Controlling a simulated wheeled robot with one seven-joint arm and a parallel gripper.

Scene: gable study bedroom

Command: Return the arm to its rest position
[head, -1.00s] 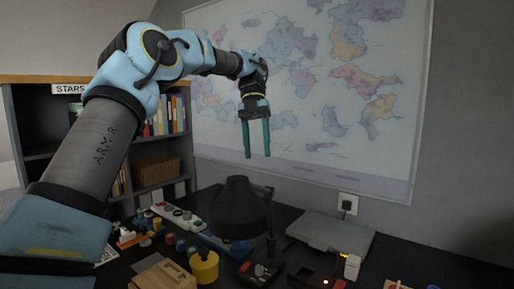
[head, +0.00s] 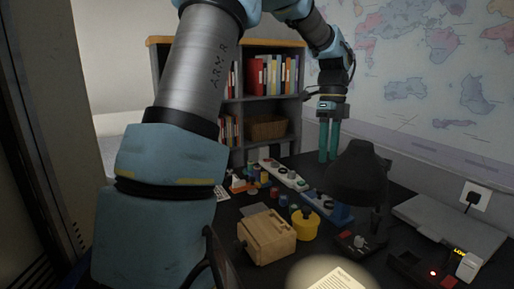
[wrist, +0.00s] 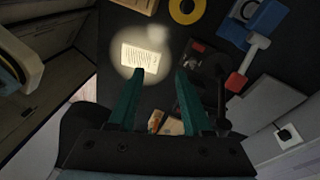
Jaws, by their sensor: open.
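My gripper (head: 329,141) hangs above the back of the dark desk in the head view, with its two green fingers pointing down. The fingers are apart and nothing is between them. In the wrist view my gripper (wrist: 160,75) also shows open and empty above the desk. My blue and grey arm rises at the left of the head view and bends over at the top, partly cut off by the picture's edge.
A black lamp (head: 357,175) stands on the desk near my gripper, lighting a paper (head: 338,278). A wooden box (head: 266,236), a yellow pot (head: 305,224) and a grey laptop (head: 450,226) are on the desk. A bookshelf (head: 228,43) stands behind; a map (head: 440,85) hangs right.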

